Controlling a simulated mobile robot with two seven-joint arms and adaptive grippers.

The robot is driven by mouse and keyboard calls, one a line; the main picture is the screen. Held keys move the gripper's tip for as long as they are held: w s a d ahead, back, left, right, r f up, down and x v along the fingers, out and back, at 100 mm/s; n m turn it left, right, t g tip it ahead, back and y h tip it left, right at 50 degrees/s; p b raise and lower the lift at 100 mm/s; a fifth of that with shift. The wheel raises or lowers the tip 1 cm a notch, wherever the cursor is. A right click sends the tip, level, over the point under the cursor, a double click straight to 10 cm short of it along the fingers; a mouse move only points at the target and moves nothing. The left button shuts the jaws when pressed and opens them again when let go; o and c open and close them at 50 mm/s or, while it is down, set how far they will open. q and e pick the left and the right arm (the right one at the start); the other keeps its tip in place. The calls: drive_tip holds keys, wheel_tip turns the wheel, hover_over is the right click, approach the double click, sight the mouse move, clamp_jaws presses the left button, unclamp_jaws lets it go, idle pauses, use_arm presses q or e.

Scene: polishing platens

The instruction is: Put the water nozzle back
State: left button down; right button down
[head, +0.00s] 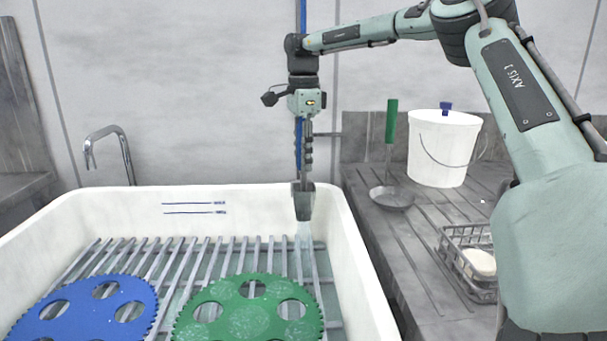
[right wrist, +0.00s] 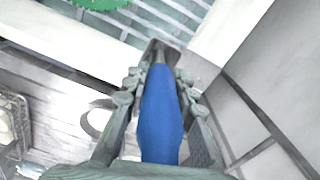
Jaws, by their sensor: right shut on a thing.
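The water nozzle has a blue grip (right wrist: 161,115) and a grey head (head: 303,203). My right gripper (head: 306,160) is shut around the blue grip, with one finger on each side in the right wrist view. The nozzle hangs head down over the right part of the white basin (head: 345,235), near its back wall. A pale spray of water (head: 304,238) comes from the head toward the rack. A blue hose (head: 303,14) runs up behind my wrist. My left gripper is not in view. I cannot make out a holder for the nozzle.
A blue platen (head: 85,312) and a green platen (head: 245,318) lie on the basin's slatted rack. A faucet (head: 108,137) stands behind. On the right counter are a green-handled ladle (head: 391,150), a white bucket (head: 440,150) and a wire basket (head: 455,262) with soap.

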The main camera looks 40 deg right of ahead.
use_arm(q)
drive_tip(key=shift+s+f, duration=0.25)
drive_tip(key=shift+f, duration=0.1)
use_arm(e)
drive_tip(key=shift+f, duration=1.7)
drive_tip(key=shift+f, duration=0.15)
drive_tip(key=c, duration=1.3)
unclamp_jaws()
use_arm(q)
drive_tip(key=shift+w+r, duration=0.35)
use_arm(e)
drive_tip(key=shift+o, duration=0.2)
